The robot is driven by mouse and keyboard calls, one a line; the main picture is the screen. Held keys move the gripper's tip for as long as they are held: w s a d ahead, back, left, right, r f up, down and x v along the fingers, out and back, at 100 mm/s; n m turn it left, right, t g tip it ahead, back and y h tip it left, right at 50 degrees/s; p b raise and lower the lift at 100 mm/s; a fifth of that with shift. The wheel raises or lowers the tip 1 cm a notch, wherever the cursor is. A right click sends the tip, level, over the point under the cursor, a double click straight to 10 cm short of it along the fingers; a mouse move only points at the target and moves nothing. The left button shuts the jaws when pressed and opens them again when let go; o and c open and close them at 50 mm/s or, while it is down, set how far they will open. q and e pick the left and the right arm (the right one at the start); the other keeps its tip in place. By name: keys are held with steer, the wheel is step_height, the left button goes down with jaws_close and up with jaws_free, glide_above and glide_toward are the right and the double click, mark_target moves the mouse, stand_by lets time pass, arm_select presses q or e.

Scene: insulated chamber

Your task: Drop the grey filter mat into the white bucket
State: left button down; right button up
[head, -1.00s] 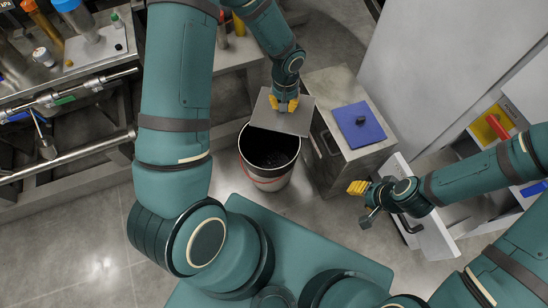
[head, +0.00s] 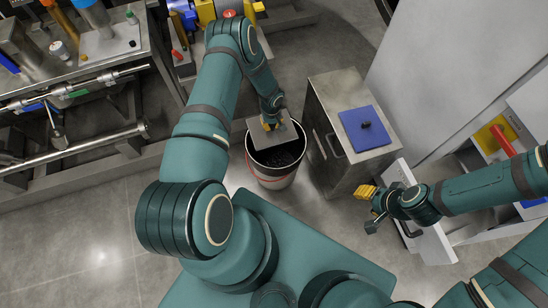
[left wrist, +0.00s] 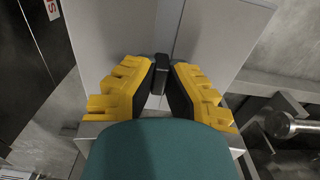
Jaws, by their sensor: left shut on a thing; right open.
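The grey filter mat (head: 287,132) is a flat square plate. My left gripper (head: 271,123) is shut on it by a small dark grip. In the left wrist view the mat (left wrist: 222,30) fills the upper middle, and the yellow fingers of the left gripper (left wrist: 160,85) close around the black grip. The white bucket (head: 268,183), with a red band and dark inside, stands on the floor. The mat overlaps the back part of its opening in the head view; whether it touches the rim is unclear. My right gripper (head: 368,192) is open and empty at the right.
A grey cabinet (head: 325,105) with a blue lidded square (head: 364,128) on top stands right of the bucket. An open drawer (head: 432,240) is beside my right gripper. A workbench with pipes (head: 90,85) is at the left. Clear floor lies at the lower left.

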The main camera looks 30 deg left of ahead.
arm_select(q)
step_height(320, 180, down, 5)
steer(key=b, duration=0.3)
steer(key=c, duration=1.1)
jaws_free()
steer(key=shift+r, duration=0.1)
steer(key=shift+o, duration=0.2)
steer(key=shift+r, duration=0.1)
step_height(320, 180, up, 12)
steer(key=shift+f, duration=0.1)
